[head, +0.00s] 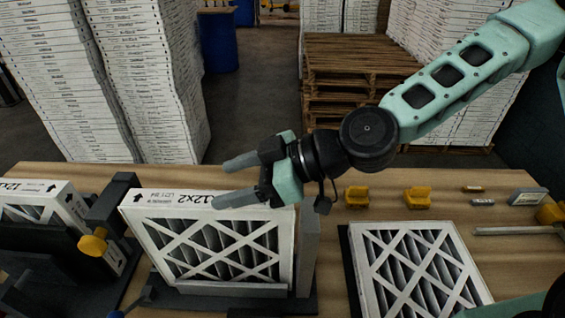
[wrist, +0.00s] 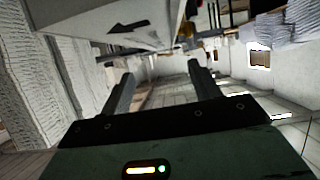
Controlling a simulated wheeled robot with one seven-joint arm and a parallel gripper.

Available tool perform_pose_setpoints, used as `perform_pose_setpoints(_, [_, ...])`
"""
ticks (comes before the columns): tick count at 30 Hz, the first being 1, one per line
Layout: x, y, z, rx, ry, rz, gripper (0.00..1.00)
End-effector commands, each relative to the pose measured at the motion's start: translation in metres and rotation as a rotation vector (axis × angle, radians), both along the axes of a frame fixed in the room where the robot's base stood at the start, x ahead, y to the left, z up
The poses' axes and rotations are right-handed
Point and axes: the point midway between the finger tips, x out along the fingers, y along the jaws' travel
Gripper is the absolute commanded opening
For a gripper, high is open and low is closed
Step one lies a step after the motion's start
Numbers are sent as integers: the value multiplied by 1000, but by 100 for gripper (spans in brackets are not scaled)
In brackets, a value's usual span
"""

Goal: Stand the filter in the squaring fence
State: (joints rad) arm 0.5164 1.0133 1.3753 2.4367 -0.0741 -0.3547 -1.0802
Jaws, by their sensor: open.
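A white-framed pleated filter (head: 212,248) stands upright in the squaring fence (head: 307,250), which has a grey upright at the right, a low front lip and a dark base. The filter's top edge carries a black arrow and print. My gripper (head: 222,183) is open and empty, pointing left at the filter's top edge; one finger overlaps that edge in the head view. Whether it touches cannot be told. In the wrist view nothing lies between the fingers (wrist: 163,90), and a white face with an arrow (wrist: 130,28), likely the filter, is beside them.
Another filter (head: 412,268) leans or lies on a dark holder at right. A third (head: 40,205) sits in a black fixture with a yellow knob (head: 93,243) at left. Yellow blocks (head: 417,197) and small items are behind. Stacked boxes and pallets (head: 345,75) stand beyond the wooden table.

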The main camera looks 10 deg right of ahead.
Motion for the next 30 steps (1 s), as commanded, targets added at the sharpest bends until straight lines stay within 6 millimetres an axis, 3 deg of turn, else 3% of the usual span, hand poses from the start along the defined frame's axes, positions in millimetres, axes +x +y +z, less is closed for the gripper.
perform_pose_setpoints(15, [-10, -75, 27, 0, -1, -4, 62])
perform_pose_setpoints(22, [-12, -90, 35, -1, -1, -2, 62])
perform_pose_setpoints(30, [-14, -93, 37, -2, -1, 0, 62])
